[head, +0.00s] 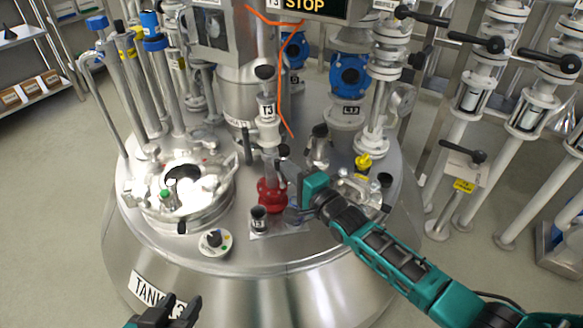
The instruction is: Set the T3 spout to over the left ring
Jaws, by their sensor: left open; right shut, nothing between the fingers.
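The T3 fitting (267,112) stands upright at the middle of the tank top, a pale column with a black knob above its label. Below it is a red, round-bodied part (272,196) with a grey stem. I cannot tell clearly which part is the spout, or make out a left ring. My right gripper (291,190) is shut beside the right side of the red part; whether it touches is unclear. My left gripper (172,312) is open and empty at the bottom left, in front of the tank and well away from T3.
An open, lit hatch (150,212) is on the tank top's left, with tall capped tubes (130,75) behind. A small dial (215,242) sits at the front. Blue-bodied valve L13 (348,76) and a yellow-capped fitting (363,164) stand right. An orange cable (282,85) hangs near T3.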

